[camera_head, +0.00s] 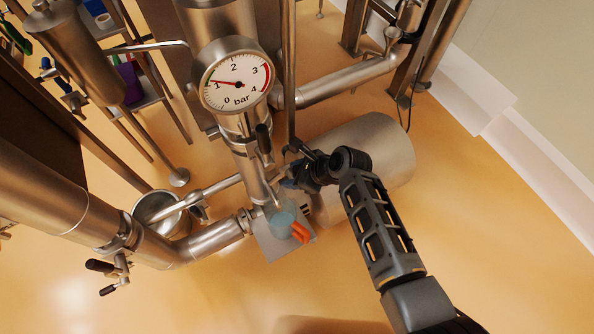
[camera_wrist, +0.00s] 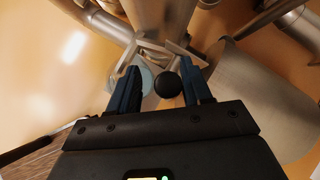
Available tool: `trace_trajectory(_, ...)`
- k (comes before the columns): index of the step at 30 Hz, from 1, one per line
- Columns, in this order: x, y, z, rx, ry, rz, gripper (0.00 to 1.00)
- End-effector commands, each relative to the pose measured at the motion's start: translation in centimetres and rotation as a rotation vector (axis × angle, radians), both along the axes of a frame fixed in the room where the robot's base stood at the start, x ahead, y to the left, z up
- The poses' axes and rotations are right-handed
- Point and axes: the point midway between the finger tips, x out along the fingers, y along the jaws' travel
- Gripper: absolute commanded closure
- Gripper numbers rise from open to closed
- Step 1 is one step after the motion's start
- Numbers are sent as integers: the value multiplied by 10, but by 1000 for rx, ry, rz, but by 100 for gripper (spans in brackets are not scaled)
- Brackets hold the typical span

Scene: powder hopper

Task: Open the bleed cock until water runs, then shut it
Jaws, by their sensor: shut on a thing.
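My gripper (camera_head: 294,178) is low beside the vertical steel pipe under the pressure gauge (camera_head: 237,83), whose needle points near 1 bar. In the wrist view, a round black knob (camera_wrist: 167,84) sits between my two blue-grey fingers (camera_wrist: 160,88), nearer the right finger. My gripper is shut on this knob, which seems to be the bleed cock's handle; the cock's body is mostly hidden. I cannot make out any running water.
A black-handled valve (camera_head: 262,138) is on the pipe above my gripper; another (camera_head: 101,266) is at lower left. A steel cylinder (camera_head: 375,150) lies right of my gripper. A grey plate with a pale blue round piece (camera_head: 282,221) and orange part (camera_head: 300,233) is below. Right floor is clear.

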Motion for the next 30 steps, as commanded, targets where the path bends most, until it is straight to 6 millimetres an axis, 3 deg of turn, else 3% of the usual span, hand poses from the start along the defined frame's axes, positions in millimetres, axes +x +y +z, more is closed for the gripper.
trace_trajectory(3,-3,3,-1,-1,4,8,50)
trace_trajectory(23,1,-1,1,0,0,-4,50)
trace_trajectory(30,-5,-14,19,1,-2,-5,50)
